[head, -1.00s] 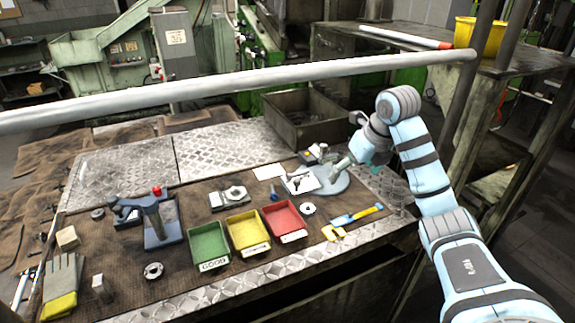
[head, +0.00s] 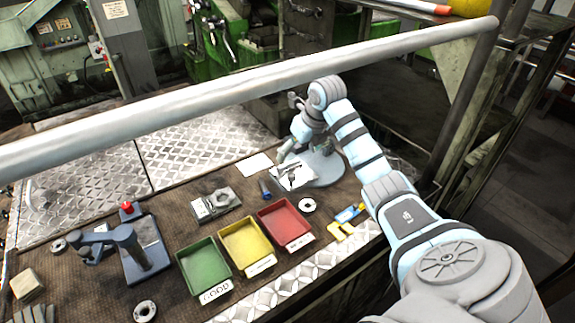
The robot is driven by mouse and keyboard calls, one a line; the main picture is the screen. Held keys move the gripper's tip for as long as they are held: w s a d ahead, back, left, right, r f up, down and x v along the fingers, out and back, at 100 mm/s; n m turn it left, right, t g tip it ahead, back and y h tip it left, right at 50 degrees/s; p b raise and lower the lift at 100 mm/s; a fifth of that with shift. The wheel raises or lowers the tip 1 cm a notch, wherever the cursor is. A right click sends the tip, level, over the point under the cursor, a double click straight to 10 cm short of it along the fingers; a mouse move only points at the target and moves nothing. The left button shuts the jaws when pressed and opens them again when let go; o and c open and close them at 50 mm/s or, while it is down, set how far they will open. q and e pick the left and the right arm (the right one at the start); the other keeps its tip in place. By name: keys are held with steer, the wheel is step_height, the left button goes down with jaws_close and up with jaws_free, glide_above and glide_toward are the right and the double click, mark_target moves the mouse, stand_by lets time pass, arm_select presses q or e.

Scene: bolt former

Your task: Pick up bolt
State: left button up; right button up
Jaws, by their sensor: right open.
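A small dark bolt-like shape (head: 293,179) shows on a white sheet at the front of a round grey plate (head: 325,172); I cannot tell if it is a real bolt or a picture. A short blue piece (head: 264,188) lies just left of the sheet. My right gripper (head: 284,157) is open above the back left edge of the round plate, behind the sheet. Its fingers point down and left, and I see no bolt between them. My left gripper is not in view.
Green (head: 204,268), yellow (head: 246,246) and red (head: 285,226) trays stand in a row in front. A blue stand (head: 145,252) is at the left. A grey block (head: 215,204) lies behind the trays. A thick pipe (head: 200,103) crosses the view above the table.

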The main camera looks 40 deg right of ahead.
mark_target(289, 164)
steer(key=x, duration=0.4)
steer(key=a+x, duration=0.1)
steer(key=x, duration=0.1)
steer(key=shift+w+f+p, duration=0.2)
steer(key=shift+w+p, duration=0.1)
steer(key=shift+w, duration=0.05)
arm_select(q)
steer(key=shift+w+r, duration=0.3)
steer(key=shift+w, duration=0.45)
arm_select(e)
steer(key=shift+s+r, duration=0.1)
steer(key=shift+s, duration=0.05)
steer(key=shift+c, duration=0.4)
steer(key=c, duration=1.4)
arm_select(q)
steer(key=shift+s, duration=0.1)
arm_select(e)
steer(key=shift+o, duration=0.2)
arm_select(q)
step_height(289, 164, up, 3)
steer(key=p, duration=0.3)
arm_select(e)
step_height(289, 164, up, 20)
